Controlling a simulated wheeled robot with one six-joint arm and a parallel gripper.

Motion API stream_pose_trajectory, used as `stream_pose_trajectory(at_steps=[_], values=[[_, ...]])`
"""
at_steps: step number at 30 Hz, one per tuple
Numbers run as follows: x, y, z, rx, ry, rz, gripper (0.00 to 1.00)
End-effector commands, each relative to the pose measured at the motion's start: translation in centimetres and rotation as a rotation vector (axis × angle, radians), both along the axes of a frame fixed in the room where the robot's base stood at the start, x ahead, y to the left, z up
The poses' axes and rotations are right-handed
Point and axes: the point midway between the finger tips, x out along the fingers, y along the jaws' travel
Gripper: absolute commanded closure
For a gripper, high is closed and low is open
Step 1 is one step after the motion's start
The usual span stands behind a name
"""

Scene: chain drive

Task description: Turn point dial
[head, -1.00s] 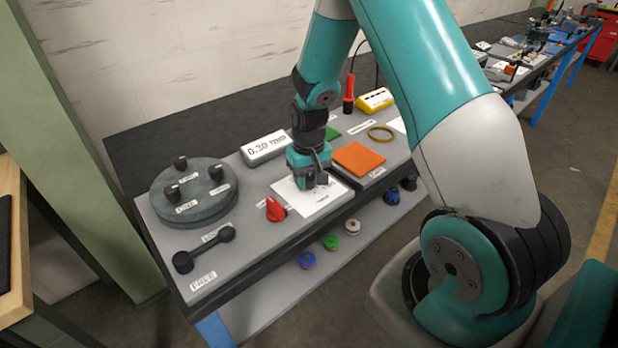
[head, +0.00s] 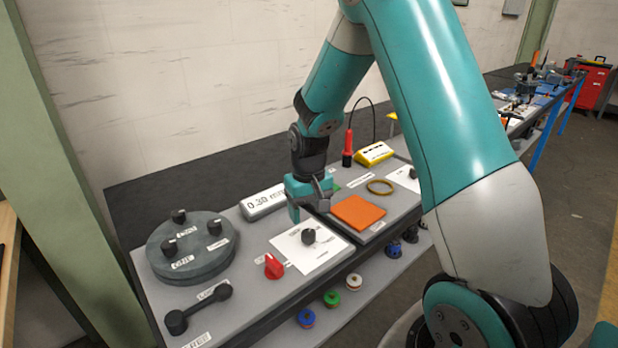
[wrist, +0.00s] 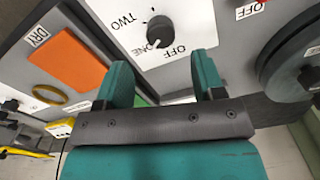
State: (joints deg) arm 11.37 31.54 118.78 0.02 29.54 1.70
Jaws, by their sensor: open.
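The point dial is a black round knob (head: 308,236) on a white plate (head: 322,254) near the front of the bench. In the wrist view the knob (wrist: 160,30) stands beyond my fingertips, with the words TWO, ONE and OFF printed around it.
A red knob (head: 273,266) stands left of the plate, and an orange pad (head: 358,212) lies right. A grey round turntable (head: 192,250) with black knobs is further left. A black bar handle (head: 199,308) lies at the front left. A display box (head: 262,203) reading 0.30 stands behind.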

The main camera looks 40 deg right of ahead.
Motion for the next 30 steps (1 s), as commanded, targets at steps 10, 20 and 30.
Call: stream_pose_trajectory(at_steps=[10,20,30], values=[[0.1,-0.1,8.2,-0.001,-0.006,-0.001,0.37],[0.0,-0.1,10.7,-0.001,-0.002,-0.001,0.37],[0.0,-0.1,10.7,-0.001,-0.001,-0.001,0.37]])
